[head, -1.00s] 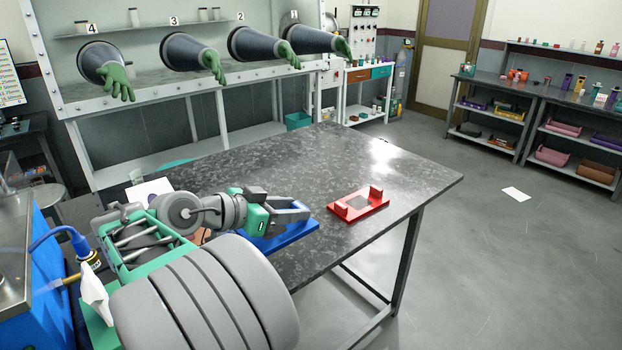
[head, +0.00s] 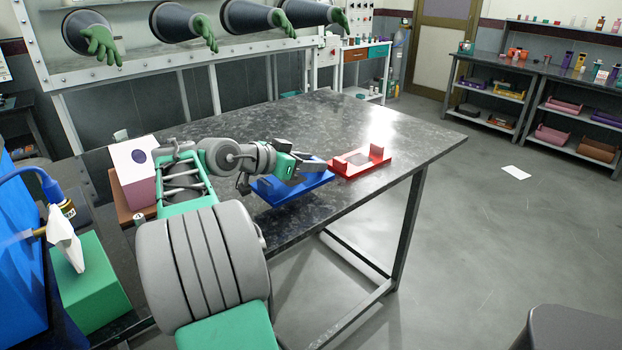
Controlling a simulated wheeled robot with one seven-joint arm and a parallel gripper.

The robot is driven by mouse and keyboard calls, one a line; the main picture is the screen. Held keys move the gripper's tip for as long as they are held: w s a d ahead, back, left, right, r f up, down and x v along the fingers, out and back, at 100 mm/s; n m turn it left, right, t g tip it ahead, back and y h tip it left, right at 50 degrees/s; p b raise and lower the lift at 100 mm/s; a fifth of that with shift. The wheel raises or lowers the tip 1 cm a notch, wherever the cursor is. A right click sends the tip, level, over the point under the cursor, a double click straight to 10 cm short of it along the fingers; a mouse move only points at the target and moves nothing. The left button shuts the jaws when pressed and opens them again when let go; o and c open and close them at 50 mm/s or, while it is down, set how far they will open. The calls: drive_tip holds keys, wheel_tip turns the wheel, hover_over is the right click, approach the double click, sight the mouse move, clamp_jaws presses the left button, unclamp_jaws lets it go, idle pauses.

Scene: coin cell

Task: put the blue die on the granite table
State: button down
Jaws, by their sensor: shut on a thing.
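The blue die (head: 290,191) is a flat blue plate, partly hidden by my gripper. My gripper (head: 311,166) is shut on it, with its grey fingers over the plate's upper side. The blue die is over the near part of the dark speckled granite table (head: 290,120), close to the front edge. A dark patch shows beneath it, and I cannot tell whether it touches the table top. The red die (head: 361,163) lies on the table just right of the blue die; their ends look very close together.
The table's middle and back are clear. A green box (head: 90,285) with a white tissue is at lower left. The glove box (head: 215,50) stands behind the table.

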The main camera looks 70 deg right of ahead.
sight(311, 175)
drive_tip(key=shift+d+f+b, duration=0.25)
drive_tip(key=shift+f, duration=0.8)
drive_tip(key=shift+d+f+b, duration=0.2)
drive_tip(key=shift+f+b, duration=0.05)
drive_tip(key=shift+f, duration=0.75)
drive_tip(key=c, duration=0.9)
unclamp_jaws()
drive_tip(key=shift+o, duration=0.2)
drive_tip(key=shift+r, duration=0.2)
drive_tip(key=p+v, duration=0.2)
drive_tip(key=v, duration=0.9)
drive_tip(key=shift+w+a, duration=0.25)
drive_tip(key=shift+a, duration=0.2)
